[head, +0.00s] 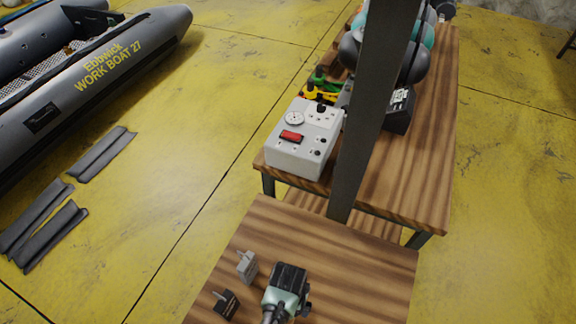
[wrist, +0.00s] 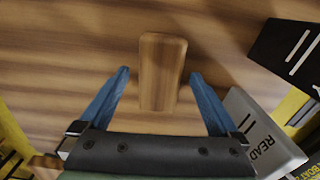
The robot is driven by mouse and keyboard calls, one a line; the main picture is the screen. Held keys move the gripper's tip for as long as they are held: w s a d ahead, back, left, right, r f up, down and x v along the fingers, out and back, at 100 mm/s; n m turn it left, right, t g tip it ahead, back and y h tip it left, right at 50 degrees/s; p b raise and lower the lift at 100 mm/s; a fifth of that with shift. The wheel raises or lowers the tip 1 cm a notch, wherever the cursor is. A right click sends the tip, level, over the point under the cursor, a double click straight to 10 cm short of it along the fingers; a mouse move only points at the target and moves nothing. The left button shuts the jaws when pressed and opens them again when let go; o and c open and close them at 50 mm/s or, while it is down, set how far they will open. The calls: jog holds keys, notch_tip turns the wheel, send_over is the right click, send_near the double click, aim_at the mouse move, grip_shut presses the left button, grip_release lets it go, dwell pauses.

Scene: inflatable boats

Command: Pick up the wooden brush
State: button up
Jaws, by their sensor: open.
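The wooden brush (wrist: 162,72) shows in the wrist view as a plain, light-brown block with rounded corners, on a wood-grained tabletop. Its long side runs up and down the picture. My gripper (wrist: 160,76) is open, with one blue finger to the left of the brush and one to the right. There is a visible gap on each side, and nothing is held. In the head view my gripper (head: 286,283) shows from above as a mint-green and black body over the near table. Its fingers and the brush are hidden there.
A grey plug-like block (head: 247,265) and a black one (head: 227,302) stand left of my gripper on the near table (head: 345,275). A white socket box (head: 305,140) stands on the far table (head: 430,150). The near table's right part is clear.

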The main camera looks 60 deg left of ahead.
jog(key=shift+f, duration=0.45)
jog(key=c, duration=1.5)
notch_tip(320, 180, up, 10)
jog(key=shift+r, duration=0.1)
